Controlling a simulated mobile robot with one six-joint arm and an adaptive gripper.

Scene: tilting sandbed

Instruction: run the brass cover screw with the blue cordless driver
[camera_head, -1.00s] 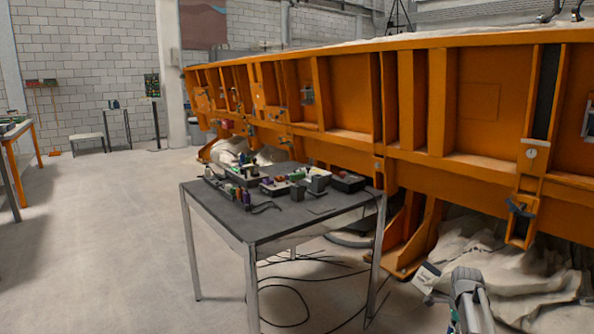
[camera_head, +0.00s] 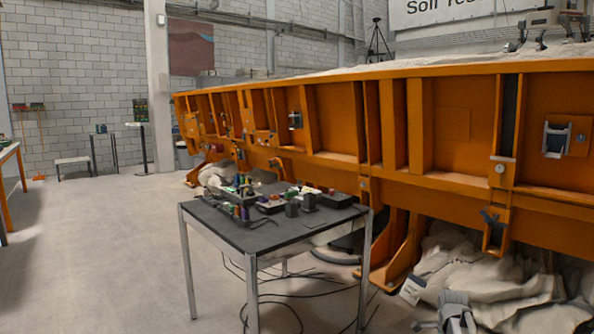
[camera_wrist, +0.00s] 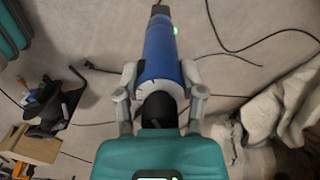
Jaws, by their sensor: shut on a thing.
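The blue cordless driver (camera_wrist: 162,50) is held in my gripper (camera_wrist: 163,78) in the wrist view. The two grey fingers close on either side of its blue body, near the pale band. A green light glows by its far end. The driver hangs over the floor, clear of other things. I cannot make out the brass cover screw in either view. In the head view a grey part of my arm shows at the bottom right edge, and the driver cannot be made out there.
A dark-topped table (camera_head: 262,238) carries several small tools and boxes. The long orange sandbed frame (camera_head: 335,118) runs behind it, with a pale bracket (camera_head: 556,139) at right. Pale sacks (camera_head: 470,275) lie below. Cables (camera_wrist: 225,50) cross the floor. The left floor is free.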

